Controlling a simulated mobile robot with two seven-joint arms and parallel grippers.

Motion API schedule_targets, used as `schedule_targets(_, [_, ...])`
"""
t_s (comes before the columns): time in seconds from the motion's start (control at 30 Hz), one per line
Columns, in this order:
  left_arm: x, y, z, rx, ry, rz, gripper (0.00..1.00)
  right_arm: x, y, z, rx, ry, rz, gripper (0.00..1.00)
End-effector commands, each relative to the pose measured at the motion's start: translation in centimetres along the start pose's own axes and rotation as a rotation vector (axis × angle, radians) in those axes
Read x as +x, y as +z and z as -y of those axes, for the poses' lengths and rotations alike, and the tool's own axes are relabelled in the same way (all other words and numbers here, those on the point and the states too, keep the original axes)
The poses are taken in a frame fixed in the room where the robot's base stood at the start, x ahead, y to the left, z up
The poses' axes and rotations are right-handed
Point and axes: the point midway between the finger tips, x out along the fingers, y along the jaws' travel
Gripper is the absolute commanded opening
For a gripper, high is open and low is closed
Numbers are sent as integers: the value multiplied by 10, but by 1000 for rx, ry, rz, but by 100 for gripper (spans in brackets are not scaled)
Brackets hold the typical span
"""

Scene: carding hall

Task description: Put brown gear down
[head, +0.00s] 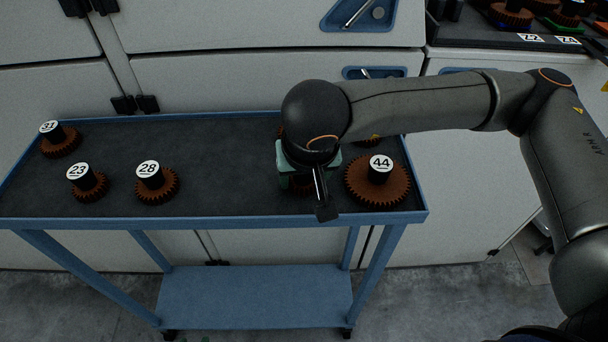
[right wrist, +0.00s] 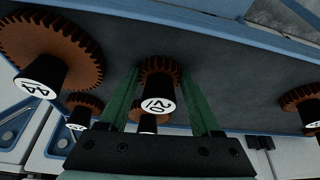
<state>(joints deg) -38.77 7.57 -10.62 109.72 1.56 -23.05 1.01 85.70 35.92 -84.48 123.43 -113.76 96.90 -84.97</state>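My right gripper (head: 304,182) is over the right half of the cart top, pointing down. In the right wrist view its two green fingers (right wrist: 160,76) stand apart, one on each side of a brown gear (right wrist: 158,64) with a black hub. Narrow gaps show between the hub and both fingers. My left gripper is not in view.
Gear 44 (head: 396,190) stands close right of the gripper. Other gears sit partly hidden behind it, one at the back right (head: 368,142). Gears 31 (head: 60,147), 23 (head: 92,192) and 28 (head: 160,190) stand left. The cart's middle is clear; a blue rim (head: 200,222) edges it.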

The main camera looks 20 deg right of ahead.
Motion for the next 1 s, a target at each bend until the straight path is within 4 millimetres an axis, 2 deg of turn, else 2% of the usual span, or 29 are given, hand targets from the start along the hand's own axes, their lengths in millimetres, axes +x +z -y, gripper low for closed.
schedule_targets(0.03, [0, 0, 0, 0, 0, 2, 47, 0, 0, 0, 0, 0, 0, 72])
schedule_targets(0.2, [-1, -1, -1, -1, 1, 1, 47, 0, 0, 0, 0, 0, 0, 91])
schedule_targets(0.6, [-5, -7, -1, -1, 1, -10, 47, -8, -2, 0, 0, -1, -1, 91])
schedule_targets(0.67, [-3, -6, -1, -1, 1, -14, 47, -16, -2, 1, 0, -2, -3, 91])
schedule_targets(1.0, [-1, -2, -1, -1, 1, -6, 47, -90, -2, 1, -1, -3, -4, 91])
